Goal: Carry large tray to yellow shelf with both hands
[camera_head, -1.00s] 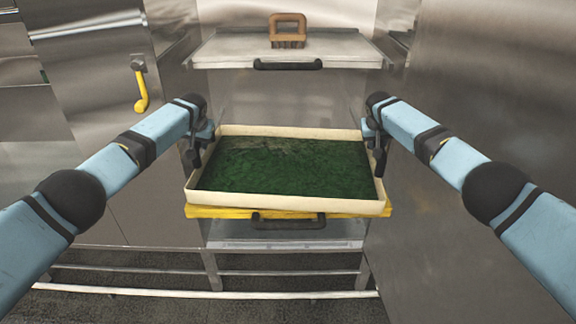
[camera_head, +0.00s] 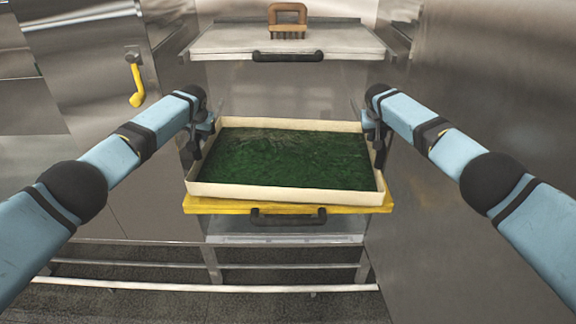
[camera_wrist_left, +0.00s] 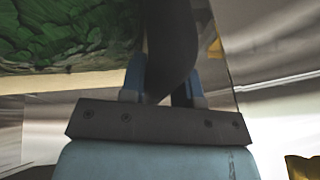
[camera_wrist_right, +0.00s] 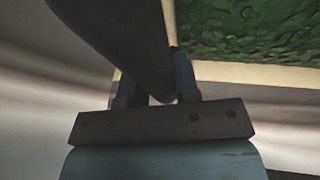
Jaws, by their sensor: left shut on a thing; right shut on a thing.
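The large tray (camera_head: 290,193) is cream-rimmed and filled with dark green matter. It sits over the yellow shelf (camera_head: 345,208), whose front edge shows below the tray's front wall. Whether the tray rests on the shelf or hangs just above it, I cannot tell. My left gripper (camera_head: 192,148) is shut on the tray's left side. My right gripper (camera_head: 378,143) is shut on its right side. The tray's green contents also show in the left wrist view (camera_wrist_left: 70,30) and the right wrist view (camera_wrist_right: 250,30).
A metal lid or upper shelf (camera_head: 220,42) with a black handle is above, bearing a brown brush (camera_head: 287,22). A yellow lever (camera_head: 136,85) hangs on the left panel. Metal walls stand close on both sides.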

